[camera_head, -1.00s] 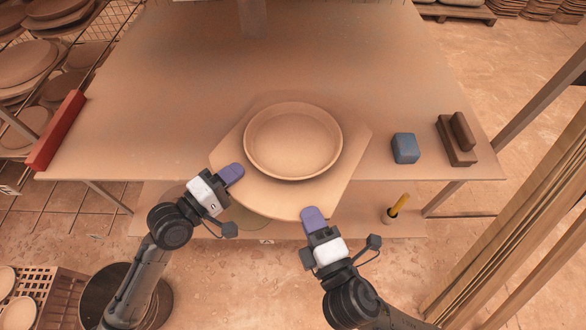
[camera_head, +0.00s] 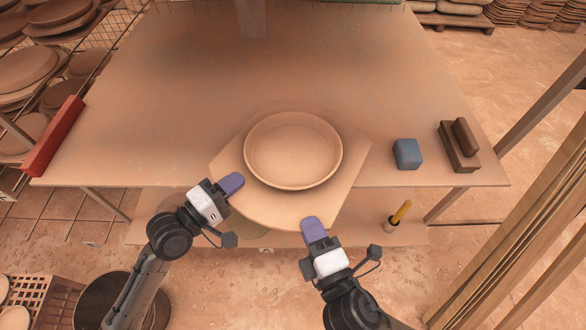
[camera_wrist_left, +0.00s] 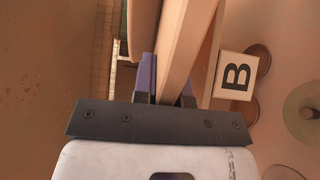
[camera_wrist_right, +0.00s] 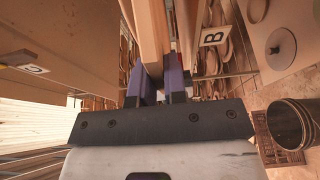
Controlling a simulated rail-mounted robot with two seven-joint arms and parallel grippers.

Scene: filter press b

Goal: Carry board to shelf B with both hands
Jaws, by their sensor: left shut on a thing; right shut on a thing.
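The board (camera_head: 290,207) is a flat tan slab with cut corners, with a round rimmed plate (camera_head: 293,152) on top. It overlaps the table's front edge in the head view; I cannot tell the gap beneath it. My left gripper (camera_head: 231,183) is shut on its left front edge. My right gripper (camera_head: 313,229) is shut on its front edge, right of the middle. The board shows edge-on between the fingers in the left wrist view (camera_wrist_left: 184,45) and the right wrist view (camera_wrist_right: 150,35). A B label (camera_wrist_left: 235,76) shows in the left wrist view and in the right wrist view (camera_wrist_right: 214,37).
The tan table (camera_head: 200,100) holds a red bar (camera_head: 53,137), a blue block (camera_head: 407,154) and brown blocks (camera_head: 459,146). Racks of plates (camera_head: 55,60) are at left, upright boards (camera_head: 520,230) at right.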

